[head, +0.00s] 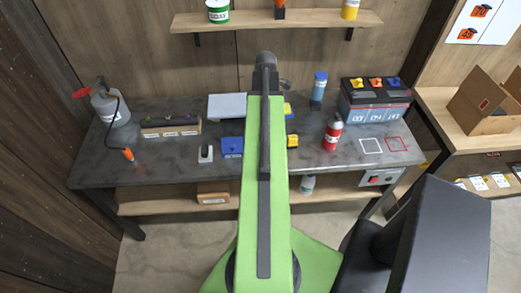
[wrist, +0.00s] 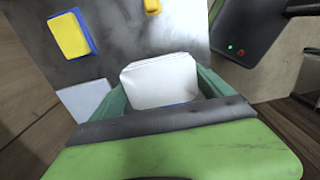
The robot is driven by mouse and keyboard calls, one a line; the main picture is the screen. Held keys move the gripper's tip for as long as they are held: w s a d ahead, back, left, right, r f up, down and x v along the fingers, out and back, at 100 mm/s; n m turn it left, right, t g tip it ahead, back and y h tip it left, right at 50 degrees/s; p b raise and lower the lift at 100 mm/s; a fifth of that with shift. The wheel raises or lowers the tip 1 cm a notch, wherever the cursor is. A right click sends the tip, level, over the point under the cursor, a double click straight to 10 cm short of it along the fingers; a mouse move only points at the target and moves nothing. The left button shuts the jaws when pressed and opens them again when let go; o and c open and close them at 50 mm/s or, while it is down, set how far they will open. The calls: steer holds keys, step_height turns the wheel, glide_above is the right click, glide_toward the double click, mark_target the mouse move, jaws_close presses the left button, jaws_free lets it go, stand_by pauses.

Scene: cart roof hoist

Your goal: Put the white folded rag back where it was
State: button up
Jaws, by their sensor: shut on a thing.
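The white folded rag (wrist: 160,78) is between the two green fingers of my gripper (wrist: 164,84) in the wrist view. My gripper is shut on it. A thin blue edge shows at the rag's lower side. Whether the rag touches the bench below cannot be told. In the head view my arm hides the gripper and the rag.
The dark bench (head: 190,165) holds a white flat slab (head: 227,107), blue pad (head: 232,147), red bottle (head: 333,131), blue-capped bottle (head: 319,87), battery (head: 376,103) and sprayer (head: 108,104). A yellow-and-blue sponge (wrist: 71,35) lies near the rag. White and red outlines mark free bench at right.

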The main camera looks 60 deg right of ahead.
steer(key=s+d+f+b, duration=0.4)
steer(key=s+d+f, duration=0.15)
steer(key=d, duration=0.25)
steer(key=w+a+f+b, duration=0.2)
steer(key=a, duration=0.1)
steer(key=w+a+f+b, duration=0.2)
steer(key=a, duration=0.1)
steer(key=w+a+f+b, duration=0.2)
steer(key=a, duration=0.1)
steer(key=shift+a+f+b, duration=0.25)
steer(key=shift+a+b, duration=0.05)
steer(key=shift+b, duration=0.05)
steer(key=shift+w+a, duration=0.1)
step_height(320, 180, down, 4)
steer(key=b, duration=0.4)
steer(key=shift+f, duration=0.2)
steer(key=shift+r, duration=0.25)
steer(key=shift+f, duration=0.2)
steer(key=o, duration=1.1)
steer(key=shift+r, duration=0.1)
